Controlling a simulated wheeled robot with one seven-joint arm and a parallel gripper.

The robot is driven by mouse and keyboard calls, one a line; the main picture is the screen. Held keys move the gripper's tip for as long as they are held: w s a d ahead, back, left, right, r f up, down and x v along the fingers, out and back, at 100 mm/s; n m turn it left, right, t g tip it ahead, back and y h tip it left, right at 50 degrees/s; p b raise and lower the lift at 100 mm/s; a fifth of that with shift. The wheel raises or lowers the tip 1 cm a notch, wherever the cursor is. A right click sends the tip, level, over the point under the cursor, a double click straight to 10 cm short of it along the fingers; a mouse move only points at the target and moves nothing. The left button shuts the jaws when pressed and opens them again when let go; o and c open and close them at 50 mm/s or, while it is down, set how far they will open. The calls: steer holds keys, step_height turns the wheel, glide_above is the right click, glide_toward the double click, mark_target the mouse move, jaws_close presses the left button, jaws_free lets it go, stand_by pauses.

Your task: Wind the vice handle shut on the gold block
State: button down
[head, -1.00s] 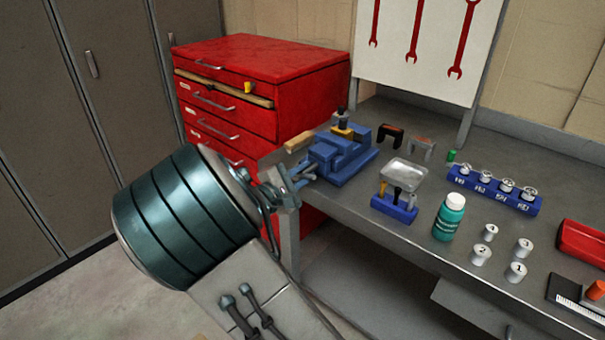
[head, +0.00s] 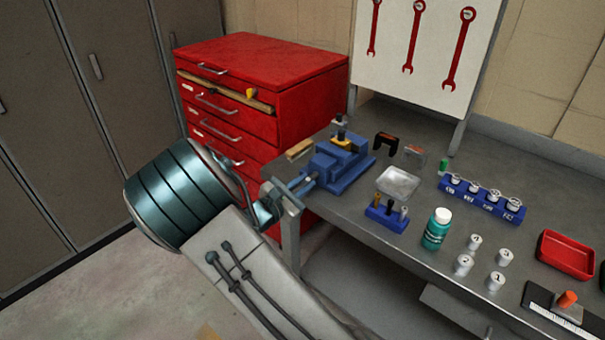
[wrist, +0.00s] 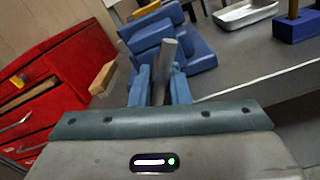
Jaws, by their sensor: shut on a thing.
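The blue vice (head: 350,173) stands at the left end of the grey bench; it also shows in the wrist view (wrist: 200,52). The gold block (head: 342,142) is at the vice's top, with a dark and grey upright piece above it. My gripper (head: 306,184) is at the vice's near-left end, by the bench edge. In the wrist view its blue fingers (wrist: 159,88) are shut on the grey bar of the vice handle (wrist: 169,58), which sticks up between them. The gap between jaws and block is too small to judge.
A wooden piece (head: 299,150) lies close left of the vice. The red drawer cabinet (head: 260,75) stands behind, its top drawer partly open. A small blue stand (head: 385,213), green bottle (head: 437,230) and white weights (head: 463,264) occupy the bench to the right.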

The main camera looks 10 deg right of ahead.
steer(key=n+p, duration=0.6)
steer(key=shift+r+p, duration=0.25)
steer(key=shift+p, duration=0.15)
steer(key=n+p, duration=0.3)
steer(key=n, duration=0.1)
steer(key=shift+f, duration=0.1)
steer(key=shift+f+n+p, duration=0.1)
steer(key=shift+n+p, duration=0.65)
steer(key=shift+n, duration=0.25)
steer(key=c, duration=1.3)
jaws_free()
steer(key=shift+f, duration=0.1)
